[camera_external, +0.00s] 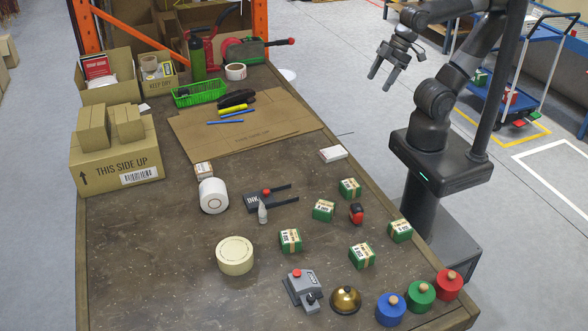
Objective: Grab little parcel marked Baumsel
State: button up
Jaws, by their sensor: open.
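Several little green parcels with tan and white bands lie on the right half of the table: one at the back (350,189), one left of it (323,210), one further front left (290,240), one in front (362,255) and one near the right edge (400,231). Their print is too small to read, so I cannot tell which is marked Baumsel. My gripper (381,82) is open and empty, raised well above and behind the parcels, at the table's right side. Its fingers point down and left.
A red-and-black item (356,213) stands among the parcels. A grey device (302,289), brass bell (345,300) and blue (390,309), green (420,296) and red (448,284) round items line the front. A small bottle (262,213) and tape rolls (235,256) stand left. Front left tabletop is clear.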

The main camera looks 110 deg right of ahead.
jog(key=shift+o, duration=0.8)
jog(key=w+d+r, duration=0.1)
jog(key=w+r, duration=0.1)
jog(key=w, duration=0.5)
jog(key=w+d+r, duration=0.1)
jog(key=w+r, duration=0.1)
jog(key=w, duration=0.6)
jog(key=g, duration=0.1)
send_over(203, 167)
jog(key=s, duration=0.4)
notch_tip(203, 167, down, 24)
jog(key=x, duration=1.1)
jog(key=shift+s+a+f, duration=0.1)
jog(key=shift+f, duration=0.15)
